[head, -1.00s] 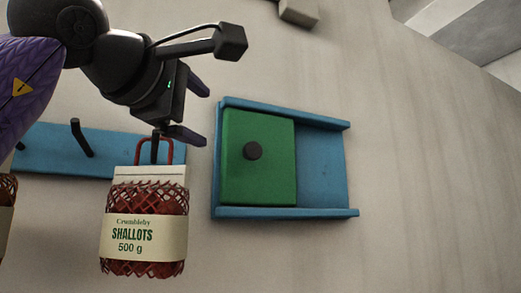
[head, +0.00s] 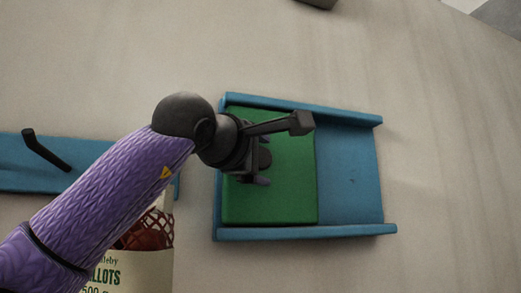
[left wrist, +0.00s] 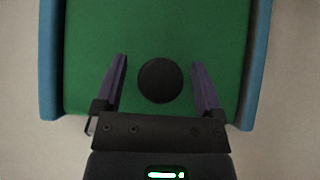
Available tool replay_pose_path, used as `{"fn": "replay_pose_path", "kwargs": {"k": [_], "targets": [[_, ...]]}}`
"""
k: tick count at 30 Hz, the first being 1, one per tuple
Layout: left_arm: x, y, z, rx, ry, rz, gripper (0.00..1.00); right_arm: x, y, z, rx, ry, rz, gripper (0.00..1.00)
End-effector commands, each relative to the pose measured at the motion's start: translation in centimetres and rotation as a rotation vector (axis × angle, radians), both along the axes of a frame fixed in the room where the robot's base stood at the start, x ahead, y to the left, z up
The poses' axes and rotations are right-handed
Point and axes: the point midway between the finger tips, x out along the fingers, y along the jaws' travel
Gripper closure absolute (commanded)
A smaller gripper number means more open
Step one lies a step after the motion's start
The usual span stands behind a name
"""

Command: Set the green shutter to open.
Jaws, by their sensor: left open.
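The green shutter (head: 290,190) is a flat panel in a blue frame (head: 350,180) on the wall. It covers the left part of the frame, and the blue back shows bare on the right. Its round black knob (head: 264,158) is partly hidden behind my gripper in the head view. In the left wrist view the knob (left wrist: 160,81) sits between the two purple fingers, with a gap on each side. My left gripper (head: 263,165) is open in front of the shutter (left wrist: 155,30). My right gripper is not in view.
A blue hook rail (head: 100,165) with a black hook (head: 45,150) is on the wall at the left. A net sack of shallots (head: 130,265) hangs below it, partly hidden by my left arm. The wall right of the frame is clear.

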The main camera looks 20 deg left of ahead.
Motion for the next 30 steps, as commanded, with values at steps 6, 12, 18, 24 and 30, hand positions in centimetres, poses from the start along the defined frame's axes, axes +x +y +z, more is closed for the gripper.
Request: {"fn": "replay_pose_path", "kwargs": {"k": [6, 12, 18, 24, 30], "targets": [[-0.02, 0.0, -0.07, 0.0, 0.0, 0.0, 0.24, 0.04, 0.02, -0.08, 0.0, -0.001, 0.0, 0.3], [-0.04, 0.0, -0.06, 0.0, 0.0, 0.0, 0.67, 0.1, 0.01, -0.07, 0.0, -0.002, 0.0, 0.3], [-0.04, 0.0, -0.08, 0.0, 0.001, 0.0, 1.0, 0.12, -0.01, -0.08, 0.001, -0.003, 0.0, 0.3], [-0.03, 0.0, -0.1, -0.001, 0.002, 0.0, 1.0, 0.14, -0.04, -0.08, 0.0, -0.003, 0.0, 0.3], [0.43, -0.69, 0.03, 0.001, 0.004, -0.002, 1.0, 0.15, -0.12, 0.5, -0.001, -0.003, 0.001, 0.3]]}}
